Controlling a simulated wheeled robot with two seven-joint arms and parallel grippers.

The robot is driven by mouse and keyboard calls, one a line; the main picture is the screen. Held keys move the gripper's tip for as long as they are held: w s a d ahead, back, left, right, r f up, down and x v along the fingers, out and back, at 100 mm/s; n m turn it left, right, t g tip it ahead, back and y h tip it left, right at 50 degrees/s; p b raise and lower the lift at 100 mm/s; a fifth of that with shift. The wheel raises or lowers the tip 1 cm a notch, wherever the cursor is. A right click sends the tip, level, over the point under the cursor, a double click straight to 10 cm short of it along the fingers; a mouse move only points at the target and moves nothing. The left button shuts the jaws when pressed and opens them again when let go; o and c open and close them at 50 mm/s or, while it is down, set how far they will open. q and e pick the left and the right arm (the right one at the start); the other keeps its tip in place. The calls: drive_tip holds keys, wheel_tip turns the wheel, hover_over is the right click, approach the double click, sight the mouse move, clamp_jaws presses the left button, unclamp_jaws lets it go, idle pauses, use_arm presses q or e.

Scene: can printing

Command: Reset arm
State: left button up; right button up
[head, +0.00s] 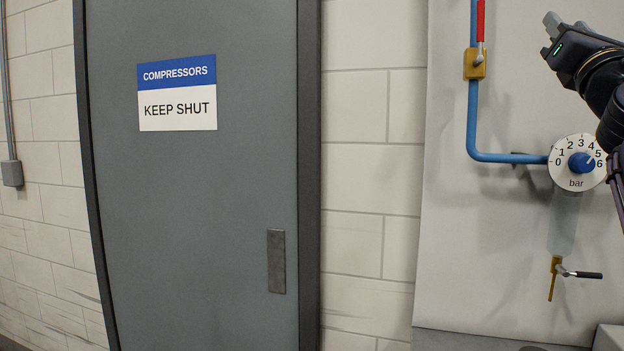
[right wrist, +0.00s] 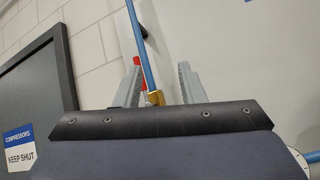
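My right gripper (head: 560,30) is at the upper right of the head view, in front of the grey-white panel and up and left of my right forearm. In the right wrist view its two grey fingers (right wrist: 160,68) stand apart with nothing held between them. The blue pipe and brass valve show in the background between the fingers. My left gripper is not in view.
A blue pipe (head: 473,120) with a red-handled brass valve (head: 475,64) leads to a bar dial (head: 565,178) with a blue knob (head: 581,162). Below is a black-levered brass tap (head: 556,265). A grey door (head: 190,220) marked "COMPRESSORS KEEP SHUT" is shut at left.

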drive_tip(key=d+f+m+g+h, duration=0.5)
drive_tip(key=d+f+m, duration=0.5)
drive_tip(key=d+m, duration=0.25)
drive_tip(key=s+d+f+m+g+y+p, duration=0.1)
drive_tip(key=s+f+m+g+y, duration=0.15)
drive_tip(key=f+m, duration=0.65)
drive_tip(key=s+d+f+m+g+y+p, duration=0.1)
drive_tip(key=d+f+m+g, duration=0.2)
drive_tip(key=f, duration=1.1)
drive_tip(key=s+a+f+m+g+y, duration=0.2)
drive_tip(key=s+a+f+g+y, duration=0.1)
drive_tip(key=s+a+f, duration=0.4)
drive_tip(key=s+a+f+m+g+y+p, duration=0.1)
drive_tip(key=s+a+f+m+g+y, duration=0.2)
drive_tip(key=s+a+f, duration=0.5)
drive_tip(key=s+a+f+m+g+y+p, duration=0.1)
drive_tip(key=s+a+f+y, duration=0.4)
drive_tip(key=a+f, duration=0.9)
drive_tip(key=s+a+m+g, duration=0.1)
drive_tip(key=s+a+g, duration=0.1)
drive_tip(key=a, duration=0.3)
drive_tip(key=shift+s+a+f+g, duration=0.15)
drive_tip(key=shift+s+f+g, duration=0.15)
drive_tip(key=shift+s, duration=0.2)
